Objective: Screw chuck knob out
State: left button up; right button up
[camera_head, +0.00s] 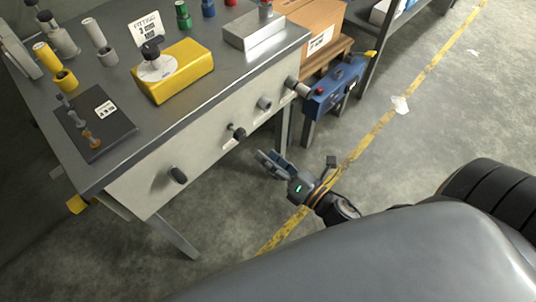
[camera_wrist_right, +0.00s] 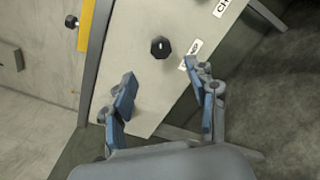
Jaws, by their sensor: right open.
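Black knobs stick out of the pale front panel (camera_head: 211,150) of the workbench: a left one (camera_head: 178,174) and a middle one (camera_head: 238,133). A greyer knob (camera_head: 264,103) is further right. I cannot tell which is the chuck knob. My right gripper (camera_head: 272,162) is in front of the panel, below and right of the middle knob, apart from it. In the right wrist view the gripper (camera_wrist_right: 168,98) is open and empty. A black faceted knob (camera_wrist_right: 162,47) stands beyond its fingertips, beside a partly hidden white label (camera_wrist_right: 193,54). My left gripper is out of view.
On the bench top stand a yellow block (camera_head: 182,75) with a black knob, a dark plate (camera_head: 112,124) and several coloured cylinders. A blue box (camera_head: 333,90) with a red button is right of the bench. The floor (camera_head: 450,100) on the right is largely clear.

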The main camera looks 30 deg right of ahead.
aim_at(243, 136)
jog(key=w+a+m+p, duration=0.1)
jog(key=w+m+p, duration=0.1)
jog(key=m, duration=0.6)
jog(key=w+a+m+p, duration=0.1)
jog(key=w+m+p, duration=0.2)
jog(key=m, duration=0.6)
jog(key=w+a+m+p, duration=0.1)
jog(key=w+m+p, duration=0.2)
jog(key=m, duration=0.5)
jog(key=shift+w+a+f+m, duration=0.1)
jog(key=shift+w+a+m, duration=0.1)
jog(key=shift+w, duration=0.25)
jog(key=shift+w+a+m, duration=0.15)
jog(key=shift+w+m, duration=0.05)
jog(key=shift+w, duration=0.2)
jog(key=shift+c, duration=0.5)
jog(key=c, duration=1.1)
